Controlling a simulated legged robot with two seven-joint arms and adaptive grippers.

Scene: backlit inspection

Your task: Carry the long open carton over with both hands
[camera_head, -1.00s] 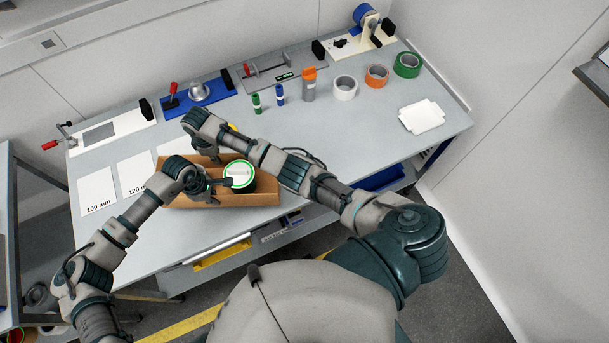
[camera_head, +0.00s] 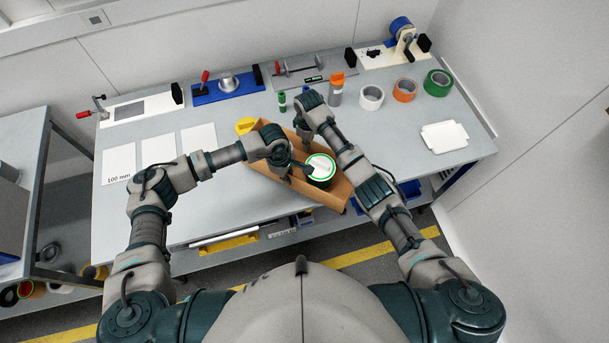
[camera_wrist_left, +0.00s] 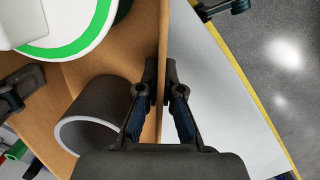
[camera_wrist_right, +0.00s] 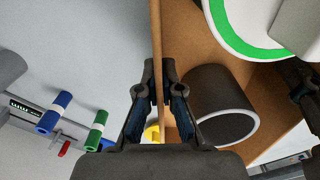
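The long open carton (camera_head: 338,197), brown with low walls, lies slantwise at the table's front edge; I cannot tell if it is raised. It holds a dark green can with a white lid (camera_head: 320,166) and a dark hollow roll with a white rim (camera_wrist_left: 92,118). My left gripper (camera_head: 284,170) is closed on its near long wall; the wall runs between the fingers in the left wrist view (camera_wrist_left: 161,85). My right gripper (camera_head: 304,134) is closed on the opposite wall, which shows between its fingers in the right wrist view (camera_wrist_right: 158,85).
A yellow object (camera_head: 245,125) stands just beyond the carton's left end. A green marker (camera_head: 282,101), a grey bottle (camera_head: 336,90) and tape rolls (camera_head: 404,90) stand behind. White cards (camera_head: 158,151) lie left. A white tray (camera_head: 444,137) lies right, with bare table around it.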

